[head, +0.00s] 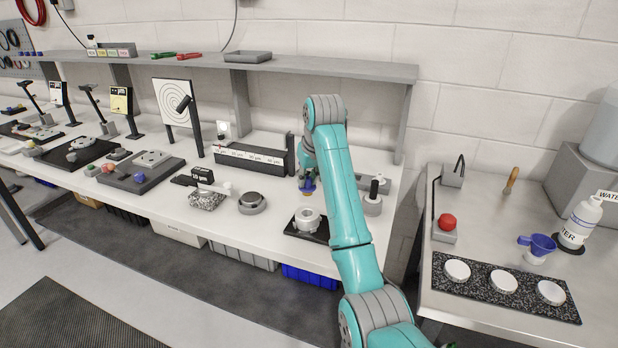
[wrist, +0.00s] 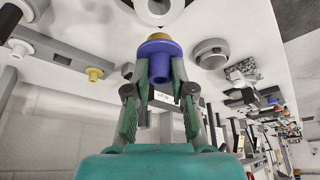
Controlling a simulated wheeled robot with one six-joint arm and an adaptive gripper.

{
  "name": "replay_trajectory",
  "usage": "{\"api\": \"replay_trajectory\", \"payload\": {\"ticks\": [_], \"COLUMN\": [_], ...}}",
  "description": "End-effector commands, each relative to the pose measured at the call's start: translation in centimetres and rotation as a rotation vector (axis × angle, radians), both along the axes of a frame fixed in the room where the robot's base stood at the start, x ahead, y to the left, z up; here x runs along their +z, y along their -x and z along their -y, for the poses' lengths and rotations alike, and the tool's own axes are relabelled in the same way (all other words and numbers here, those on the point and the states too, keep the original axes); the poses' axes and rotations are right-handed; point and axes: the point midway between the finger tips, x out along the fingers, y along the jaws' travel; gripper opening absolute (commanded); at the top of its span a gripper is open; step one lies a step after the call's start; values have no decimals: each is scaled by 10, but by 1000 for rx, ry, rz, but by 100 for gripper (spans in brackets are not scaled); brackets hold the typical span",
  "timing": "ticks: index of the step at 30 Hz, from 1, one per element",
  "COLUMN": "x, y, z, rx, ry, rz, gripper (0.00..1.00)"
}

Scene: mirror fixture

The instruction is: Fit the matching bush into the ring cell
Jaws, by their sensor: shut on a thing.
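My gripper (wrist: 160,80) is shut on a blue bush (wrist: 159,62), one finger on each side, in the wrist view. The bush has a wide collar and a yellow part at its far end. The bush also shows small in the head view (head: 308,186), left of my teal arm, which hides most of the gripper. The white ring cell (head: 307,219) stands on a black plate (head: 296,234) on the bench, below the held bush. In the wrist view the ring cell (wrist: 157,14) is cut by the top edge, and the bush appears apart from it.
A yellow bush (wrist: 95,74) sits on a grey bar at left in the wrist view. A round grey puck (head: 252,203) and a speckled block (head: 207,199) stand left of the ring cell. A grey base with a black post (head: 373,203) is right.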

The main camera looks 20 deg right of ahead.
Motion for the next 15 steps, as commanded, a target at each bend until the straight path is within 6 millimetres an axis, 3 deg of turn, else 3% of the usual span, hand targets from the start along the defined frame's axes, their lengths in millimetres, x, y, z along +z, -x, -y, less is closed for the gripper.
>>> {"api": "replay_trajectory", "payload": {"ticks": [15], "x": [-35], "y": [0], "z": [0], "rx": [0], "ry": [0], "rz": [-2], "gripper": [0]}}
